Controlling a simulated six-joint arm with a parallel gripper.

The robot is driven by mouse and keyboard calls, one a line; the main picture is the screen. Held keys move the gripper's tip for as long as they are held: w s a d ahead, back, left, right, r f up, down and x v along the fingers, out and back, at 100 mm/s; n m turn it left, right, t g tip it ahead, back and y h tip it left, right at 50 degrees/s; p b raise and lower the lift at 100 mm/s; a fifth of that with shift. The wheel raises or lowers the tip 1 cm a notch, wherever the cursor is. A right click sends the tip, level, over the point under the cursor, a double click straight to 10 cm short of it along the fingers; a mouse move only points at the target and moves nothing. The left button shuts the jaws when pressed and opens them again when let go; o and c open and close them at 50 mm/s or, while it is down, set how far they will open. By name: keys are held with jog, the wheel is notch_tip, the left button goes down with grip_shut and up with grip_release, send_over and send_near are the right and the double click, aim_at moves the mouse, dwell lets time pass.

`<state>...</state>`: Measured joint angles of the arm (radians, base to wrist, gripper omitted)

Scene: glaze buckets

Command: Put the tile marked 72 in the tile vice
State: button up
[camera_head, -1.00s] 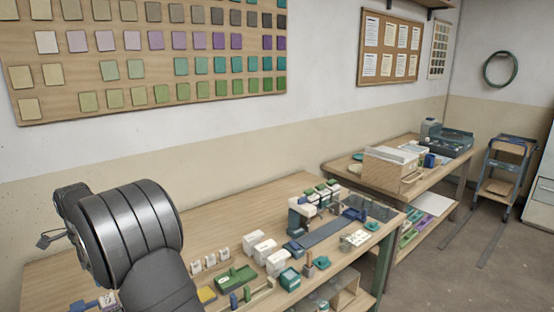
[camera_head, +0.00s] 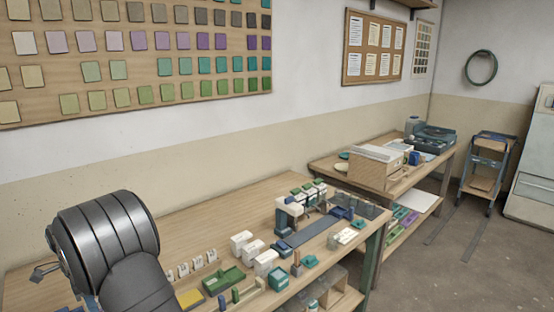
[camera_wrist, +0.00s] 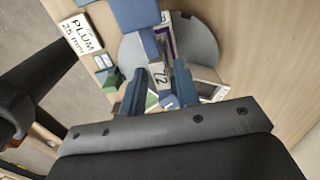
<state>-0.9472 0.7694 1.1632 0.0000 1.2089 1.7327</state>
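In the wrist view my gripper (camera_wrist: 160,82) shows two blue fingers standing apart. A small pale tile with part of a number ending in 2, which looks like 72 (camera_wrist: 158,73), shows between them. I cannot tell whether the fingers touch it. Blue blocks (camera_wrist: 150,42) show just beyond the fingertips; I cannot tell whether they belong to the tile vice. In the head view my gripper is out of sight, and my arm covers the near left part of the bench (camera_head: 190,225). I cannot pick out the vice for certain there.
A white box marked PLUM 25 mm (camera_wrist: 82,36) is at upper left in the wrist view. A grey round plate (camera_wrist: 203,45) lies beyond the fingers. White boxes (camera_head: 242,242), a green holder (camera_head: 223,280) and a dark blue strip (camera_head: 313,234) crowd the bench's right half.

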grip_shut()
jog(key=shift+r, duration=3.8)
jog(key=s+a+f, duration=0.3)
jog(key=a, duration=0.4)
jog(key=s+a+f, duration=0.2)
jog(key=s+a, duration=0.1)
jog(key=a, duration=0.4)
jog(key=s+a+f, duration=0.3)
jog(key=a, duration=0.4)
jog(key=shift+d+f, duration=0.1)
jog(key=shift+f, duration=3.1)
